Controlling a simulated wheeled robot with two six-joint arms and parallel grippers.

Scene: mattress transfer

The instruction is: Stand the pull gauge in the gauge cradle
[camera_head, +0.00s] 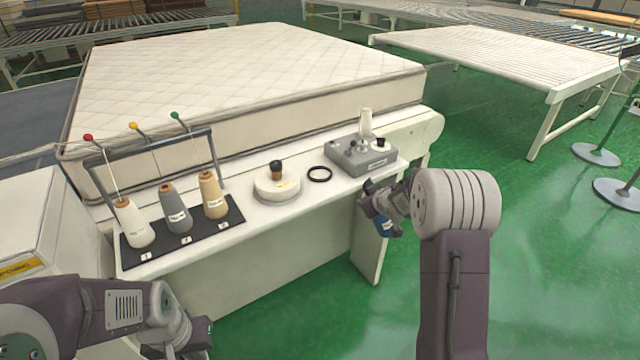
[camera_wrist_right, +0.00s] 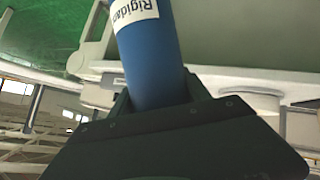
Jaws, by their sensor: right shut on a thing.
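The pull gauge looks to be the blue cylinder (camera_wrist_right: 148,55) with a white label in the right wrist view. My right gripper (camera_wrist_right: 160,100) is shut around it. In the head view the blue piece (camera_head: 384,228) shows at the right gripper, in front of the bench's right end and below its top. A grey block (camera_head: 350,160) with a small label stands at the bench's right end; it may be the gauge cradle, but I cannot tell for sure. My left gripper (camera_head: 198,338) is low at the bottom left; its fingers are too unclear to judge.
On the bench (camera_head: 250,222) stand several thread cones on a black mat (camera_head: 146,254), a round white piece with a brown knob (camera_head: 277,187) and a black ring (camera_head: 320,174). A mattress (camera_head: 240,80) lies behind.

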